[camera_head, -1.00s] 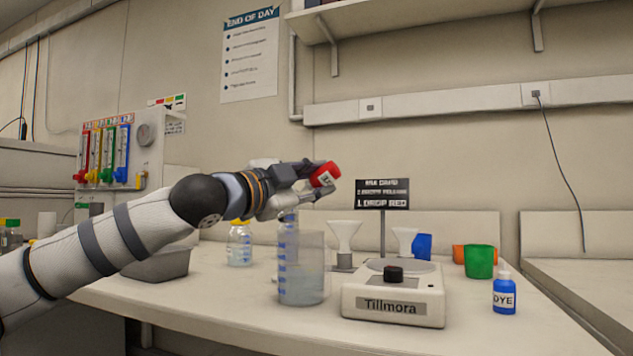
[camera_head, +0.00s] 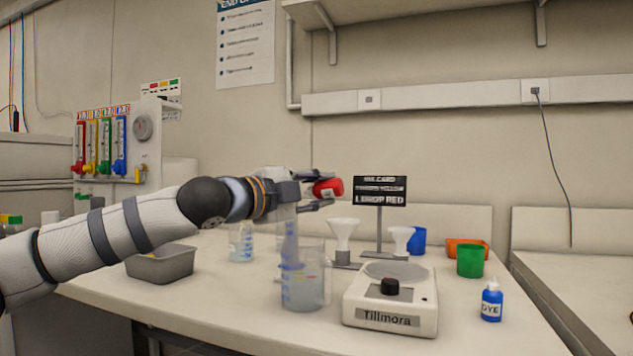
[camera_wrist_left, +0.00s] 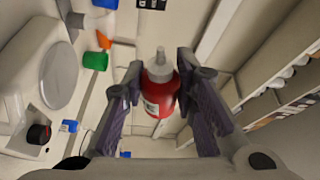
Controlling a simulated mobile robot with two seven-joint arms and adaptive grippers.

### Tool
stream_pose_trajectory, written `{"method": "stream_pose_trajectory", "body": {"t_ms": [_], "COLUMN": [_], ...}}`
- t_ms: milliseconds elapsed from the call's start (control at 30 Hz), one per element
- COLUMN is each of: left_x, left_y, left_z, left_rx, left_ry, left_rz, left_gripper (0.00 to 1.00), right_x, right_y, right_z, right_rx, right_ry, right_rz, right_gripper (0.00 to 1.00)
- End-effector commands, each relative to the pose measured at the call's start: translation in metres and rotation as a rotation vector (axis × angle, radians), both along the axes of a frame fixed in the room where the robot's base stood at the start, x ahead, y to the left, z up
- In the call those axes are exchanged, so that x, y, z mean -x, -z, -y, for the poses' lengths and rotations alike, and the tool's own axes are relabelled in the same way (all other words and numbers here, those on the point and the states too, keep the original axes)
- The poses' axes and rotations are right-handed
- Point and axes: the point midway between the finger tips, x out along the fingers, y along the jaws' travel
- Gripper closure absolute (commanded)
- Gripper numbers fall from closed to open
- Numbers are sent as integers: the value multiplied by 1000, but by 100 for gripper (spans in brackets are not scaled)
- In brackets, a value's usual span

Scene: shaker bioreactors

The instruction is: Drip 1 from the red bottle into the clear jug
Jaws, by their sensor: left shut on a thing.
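The red bottle (camera_head: 328,187) with a white label is held in my left gripper (camera_head: 322,189), above and slightly right of the clear jug (camera_head: 303,290). It lies roughly on its side in the head view. In the left wrist view the red bottle (camera_wrist_left: 160,100) sits between the two dark fingers of my left gripper (camera_wrist_left: 158,72), with its pale nozzle pointing away from the palm. The clear jug stands upright on the bench with blue markings; small faint red and yellow flecks show in it. My right gripper is out of view.
A Tillmora device (camera_head: 390,300) with a black knob stands right of the jug. A blue dye bottle (camera_head: 491,303), green cup (camera_head: 470,261) and grey tray (camera_head: 162,266) are nearby.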

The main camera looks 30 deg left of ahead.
Motion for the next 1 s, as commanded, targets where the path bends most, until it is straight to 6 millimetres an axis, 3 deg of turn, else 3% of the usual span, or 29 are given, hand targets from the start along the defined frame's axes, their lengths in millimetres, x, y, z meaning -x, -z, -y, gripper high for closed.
{"method": "stream_pose_trajectory", "body": {"t_ms": [33, 433, 1000], "left_x": [2, -1, -9], "left_y": [-7, 2, 6], "left_z": [1, 9, 42], "left_rx": [-21, -126, -313], "left_ry": [1, 1, 1], "left_rz": [2, -29, -72], "left_gripper": [96, 96, 96], "right_x": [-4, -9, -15], "right_y": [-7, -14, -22], "right_z": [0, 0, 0], "right_rx": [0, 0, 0], "right_ry": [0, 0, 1], "right_rz": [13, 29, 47], "right_gripper": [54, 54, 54]}}
